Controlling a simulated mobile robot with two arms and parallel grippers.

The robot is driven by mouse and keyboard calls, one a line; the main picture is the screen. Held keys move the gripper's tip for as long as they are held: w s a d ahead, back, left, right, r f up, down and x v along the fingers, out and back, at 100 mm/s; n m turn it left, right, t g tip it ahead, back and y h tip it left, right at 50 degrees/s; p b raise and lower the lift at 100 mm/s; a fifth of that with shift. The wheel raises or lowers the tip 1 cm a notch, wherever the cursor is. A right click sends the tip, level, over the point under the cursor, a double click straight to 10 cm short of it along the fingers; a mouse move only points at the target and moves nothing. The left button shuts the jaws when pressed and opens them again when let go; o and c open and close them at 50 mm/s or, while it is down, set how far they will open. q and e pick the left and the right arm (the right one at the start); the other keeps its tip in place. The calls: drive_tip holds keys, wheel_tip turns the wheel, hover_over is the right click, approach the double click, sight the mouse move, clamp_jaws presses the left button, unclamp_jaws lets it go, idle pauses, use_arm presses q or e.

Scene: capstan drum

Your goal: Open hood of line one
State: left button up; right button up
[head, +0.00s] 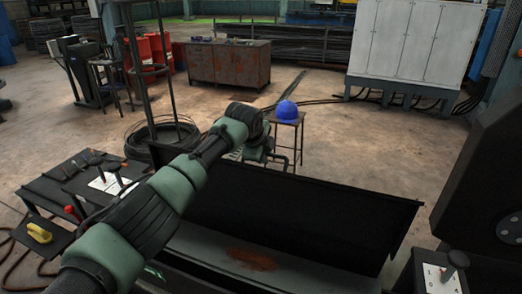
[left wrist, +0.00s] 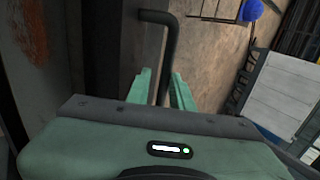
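The hood (head: 310,215) of line one is a long black panel, tilted up across the middle of the head view. The open trough (head: 250,259) in front of it has a rusty patch on its floor. My left arm reaches over the panel from the lower left, and my left gripper (head: 260,155) is at its far side. In the left wrist view, the hood's dark bent handle (left wrist: 167,50) runs down between the green fingers of my left gripper (left wrist: 164,85), which look closed around it. The lower end of the handle is hidden. My right gripper is out of view.
Small control boxes with levers (head: 112,182) and a yellow handle (head: 40,232) are at the left. A dark machine (head: 480,165) stands close on the right. Behind the hood are a stool with a blue helmet (head: 286,110) and a white cabinet (head: 415,40), with open floor between.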

use_arm(q)
drive_tip(key=shift+b+v, duration=0.9)
drive_tip(key=shift+v, duration=2.1)
drive_tip(key=shift+a, duration=0.1)
drive_tip(key=shift+s+f, duration=0.1)
drive_tip(key=shift+f, duration=0.05)
